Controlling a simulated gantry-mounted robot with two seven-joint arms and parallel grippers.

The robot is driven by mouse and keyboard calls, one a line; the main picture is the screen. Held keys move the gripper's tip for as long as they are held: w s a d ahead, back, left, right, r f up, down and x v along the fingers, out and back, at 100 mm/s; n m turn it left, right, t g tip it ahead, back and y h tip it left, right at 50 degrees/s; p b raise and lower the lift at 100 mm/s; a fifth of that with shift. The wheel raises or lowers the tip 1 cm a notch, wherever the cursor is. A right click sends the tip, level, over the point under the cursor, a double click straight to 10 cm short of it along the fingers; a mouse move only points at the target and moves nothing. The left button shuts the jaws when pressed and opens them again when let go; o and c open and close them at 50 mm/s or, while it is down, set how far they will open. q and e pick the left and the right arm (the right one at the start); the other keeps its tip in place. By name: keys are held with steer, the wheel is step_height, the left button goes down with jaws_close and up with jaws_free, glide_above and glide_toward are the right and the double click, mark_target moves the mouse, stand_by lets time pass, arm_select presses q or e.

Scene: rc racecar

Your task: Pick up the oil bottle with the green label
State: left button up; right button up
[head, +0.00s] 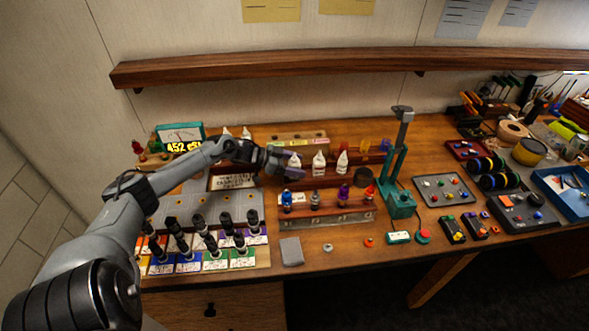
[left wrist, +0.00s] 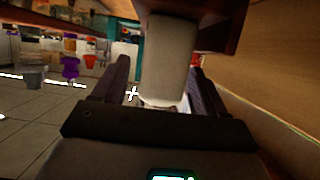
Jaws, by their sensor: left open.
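Several white oil bottles with pointed tops stand in a row in the head view; two of them, a middle bottle (head: 319,163) and a right bottle (head: 342,162), show clearly right of my left gripper. I cannot make out a green label on any bottle. My left gripper (head: 287,166) is beside the leftmost bottle of this group (head: 294,159), partly covering it. In the left wrist view, a pale bottle-like cylinder (left wrist: 166,60) lies between the spread fingers of my left gripper (left wrist: 160,88), with a gap visible at the left. Its label is hidden. My right gripper is out of view.
A wooden rack with coloured small bottles (head: 315,207) stands just in front. A teal press stand (head: 398,190) rises to the right. A wooden shelf (head: 300,63) runs above the bench.

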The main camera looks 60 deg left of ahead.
arm_select(q)
steer(key=shift+c, duration=0.3)
steer(key=c, duration=1)
steer(key=shift+r, duration=0.1)
